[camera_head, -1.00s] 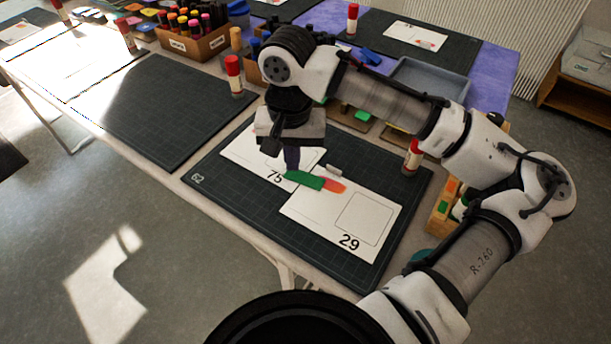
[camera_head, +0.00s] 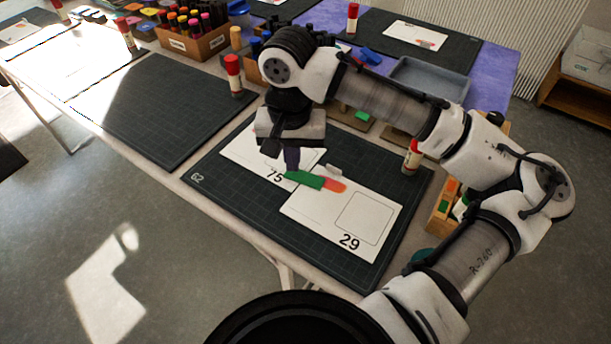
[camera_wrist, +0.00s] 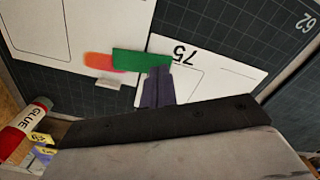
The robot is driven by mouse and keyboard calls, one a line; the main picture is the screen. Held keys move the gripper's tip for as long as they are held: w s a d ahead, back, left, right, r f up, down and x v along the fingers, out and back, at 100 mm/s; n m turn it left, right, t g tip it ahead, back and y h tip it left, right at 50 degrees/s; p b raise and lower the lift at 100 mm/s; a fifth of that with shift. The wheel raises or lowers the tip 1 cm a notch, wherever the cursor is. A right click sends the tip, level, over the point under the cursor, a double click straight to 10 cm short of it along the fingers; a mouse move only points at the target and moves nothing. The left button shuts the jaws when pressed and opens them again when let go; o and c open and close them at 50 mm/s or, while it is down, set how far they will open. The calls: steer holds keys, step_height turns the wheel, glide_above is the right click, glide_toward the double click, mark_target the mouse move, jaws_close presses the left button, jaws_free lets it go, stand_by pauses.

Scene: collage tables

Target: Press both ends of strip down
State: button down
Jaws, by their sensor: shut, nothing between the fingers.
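A green strip (camera_head: 304,179) lies across the gap between two white cards on a dark cutting mat. Its left end lies at the card marked 75 (camera_head: 238,153), and its right end meets an orange-red piece (camera_head: 334,186) on the card marked 29 (camera_head: 315,216). The strip also shows in the wrist view (camera_wrist: 140,60). My gripper (camera_head: 292,166) is shut and empty, pointing down at the strip's left end. In the wrist view the fingertips (camera_wrist: 158,72) overlap the green strip's edge near the 75; whether they touch it I cannot tell.
A small pale piece (camera_head: 331,169) lies beside the orange-red one. A glue stick (camera_head: 412,157) stands at the mat's right edge, another (camera_head: 234,76) behind. A grey tray (camera_head: 430,80) is at the back. The left mat (camera_head: 165,110) is bare.

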steer(key=shift+f+b, duration=0.3)
steer(key=shift+f, duration=0.35)
steer(key=shift+r, duration=0.15)
stand_by(0.5)
step_height(320, 180, up, 7)
steer(key=p, duration=0.7)
stand_by(0.4)
